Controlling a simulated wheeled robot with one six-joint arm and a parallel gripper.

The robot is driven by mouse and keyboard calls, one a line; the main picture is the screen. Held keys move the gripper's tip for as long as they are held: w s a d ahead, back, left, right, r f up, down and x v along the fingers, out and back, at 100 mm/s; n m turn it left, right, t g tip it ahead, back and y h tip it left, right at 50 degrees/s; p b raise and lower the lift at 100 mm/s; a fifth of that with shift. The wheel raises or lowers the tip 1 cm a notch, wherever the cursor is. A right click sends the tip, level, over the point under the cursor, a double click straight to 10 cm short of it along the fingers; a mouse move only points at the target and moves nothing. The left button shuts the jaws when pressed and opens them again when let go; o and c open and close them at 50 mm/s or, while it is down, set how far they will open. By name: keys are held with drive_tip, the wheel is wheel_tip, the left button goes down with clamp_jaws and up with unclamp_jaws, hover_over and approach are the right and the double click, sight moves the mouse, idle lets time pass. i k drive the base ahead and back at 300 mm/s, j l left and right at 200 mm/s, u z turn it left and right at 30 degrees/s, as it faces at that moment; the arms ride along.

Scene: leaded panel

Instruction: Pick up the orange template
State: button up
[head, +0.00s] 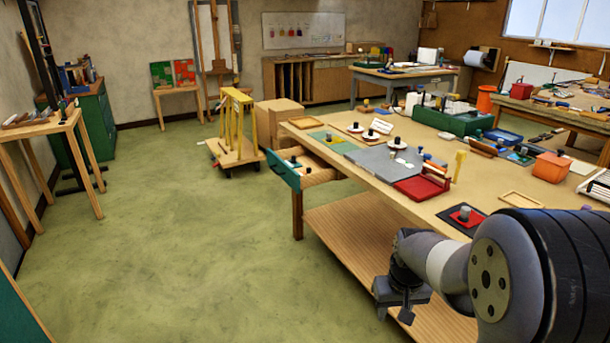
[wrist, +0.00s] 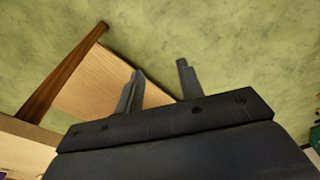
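In the head view, a red piece with a grey knob (head: 465,214) lies on a dark mat near the workbench's (head: 400,190) front right. Pieces with dark knobs stand farther back, and an open drawer (head: 285,172) at the bench's left end holds small dark-knobbed things. My gripper (head: 395,311) hangs low beside the bench's front edge. In the wrist view my gripper (wrist: 158,72) has its two fingers apart, with nothing between them.
A lower wooden shelf (head: 350,235) lies under the bench. A yellow-framed cart (head: 236,140) stands beyond. The green floor at left is clear.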

sight(308, 170)
drive_tip(key=i+u, duration=0.1)
drive_tip(key=i, duration=0.65)
drive_tip(key=i+u, duration=0.15)
drive_tip(key=i, duration=0.6)
drive_tip(key=i+u, duration=0.1)
drive_tip(key=i, duration=0.6)
drive_tip(key=i+l+u, duration=0.1)
drive_tip(key=i, duration=0.65)
